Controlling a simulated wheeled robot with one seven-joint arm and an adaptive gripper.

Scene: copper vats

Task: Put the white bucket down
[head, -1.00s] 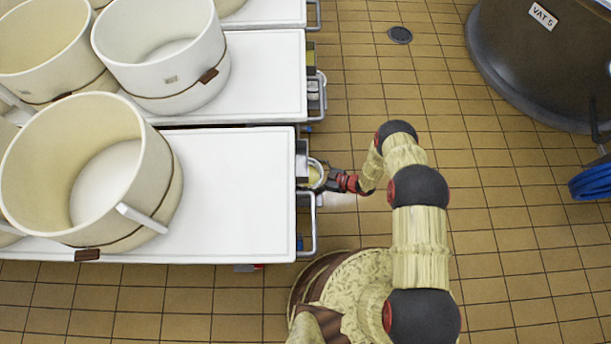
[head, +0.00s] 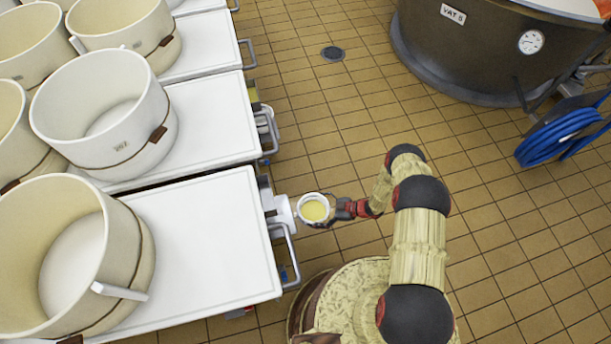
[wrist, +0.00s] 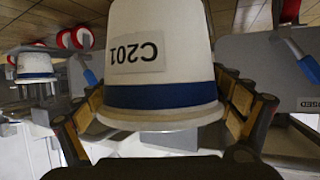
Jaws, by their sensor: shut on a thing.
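The white bucket (head: 313,197) is in the head view beside the end of the nearest cart, with pale yellow contents showing inside its round rim. In the wrist view it fills the middle (wrist: 160,40), with a blue band and an upside-down label reading C201. My gripper (head: 334,209) is shut on the bucket, its fingers (wrist: 160,105) on either side of it in the wrist view. The bucket's underside and whatever lies beneath it are hidden in the head view.
White-topped carts (head: 205,245) carry large cream tubs (head: 103,115) on the left. A cart handle (head: 290,258) stands close to the bucket. Another blue-banded white bucket (wrist: 34,66) shows in the wrist view. Tiled floor (head: 480,220) is open to the right, below a dark vat (head: 470,50) and blue hose (head: 555,135).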

